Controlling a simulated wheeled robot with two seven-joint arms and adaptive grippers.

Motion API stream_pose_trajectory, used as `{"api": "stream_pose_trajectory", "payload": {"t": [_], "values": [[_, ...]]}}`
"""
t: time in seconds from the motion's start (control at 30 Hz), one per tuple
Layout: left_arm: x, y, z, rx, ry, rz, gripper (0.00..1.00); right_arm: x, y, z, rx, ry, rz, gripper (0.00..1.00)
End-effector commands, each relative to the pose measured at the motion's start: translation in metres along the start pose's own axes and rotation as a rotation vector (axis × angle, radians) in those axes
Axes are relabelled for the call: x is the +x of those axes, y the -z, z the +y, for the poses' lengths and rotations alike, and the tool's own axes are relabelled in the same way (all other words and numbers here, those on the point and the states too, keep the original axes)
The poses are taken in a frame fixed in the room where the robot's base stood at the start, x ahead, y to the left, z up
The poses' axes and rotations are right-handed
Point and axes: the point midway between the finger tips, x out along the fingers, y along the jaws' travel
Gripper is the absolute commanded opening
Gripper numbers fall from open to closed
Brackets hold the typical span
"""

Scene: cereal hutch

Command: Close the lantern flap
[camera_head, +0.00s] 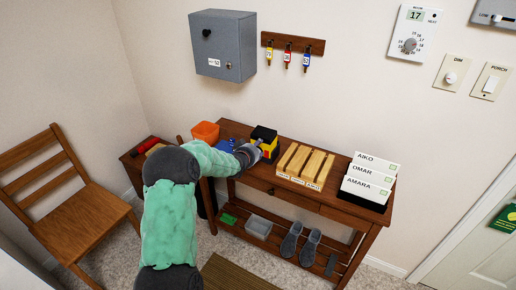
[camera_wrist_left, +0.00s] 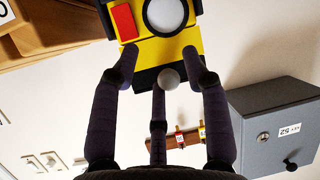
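The lantern (camera_head: 269,147) is yellow and black and stands on the wooden console table (camera_head: 340,201). A dark piece (camera_head: 264,133) sits at its top; I cannot tell for sure that this is the flap or how far it stands open. My left gripper (camera_head: 252,152) is at the lantern's left side. In the left wrist view, which looks upside down, the lantern (camera_wrist_left: 185,47) shows a round pale lens and a red patch. The left gripper's dark fingers (camera_wrist_left: 160,68) are spread apart near its black edge; contact is unclear. My right gripper is not in view.
An orange container (camera_head: 205,131) and a blue item (camera_head: 226,146) stand left of the lantern. A grey key cabinet (camera_head: 224,46) and key hooks (camera_head: 292,44) hang above.

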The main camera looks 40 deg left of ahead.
Motion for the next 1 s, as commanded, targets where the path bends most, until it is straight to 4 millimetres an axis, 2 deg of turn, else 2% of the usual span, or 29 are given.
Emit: {"api": "stream_pose_trajectory", "payload": {"t": [0.4, 0.6, 0.8, 1.0], "values": [[-0.069, 0.002, 0.001, 0.002, 0.0, 0.004, 0.46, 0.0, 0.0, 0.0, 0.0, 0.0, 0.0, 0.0], [-0.094, 0.001, 0.001, 0.002, -0.001, 0.003, 0.46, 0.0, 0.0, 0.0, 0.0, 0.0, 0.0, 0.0], [-0.104, 0.0, 0.002, 0.003, -0.003, 0.002, 0.46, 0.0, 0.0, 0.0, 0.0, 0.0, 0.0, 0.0], [-0.105, 0.0, 0.002, 0.003, -0.003, 0.002, 0.46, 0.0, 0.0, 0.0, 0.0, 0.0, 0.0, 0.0]]}}
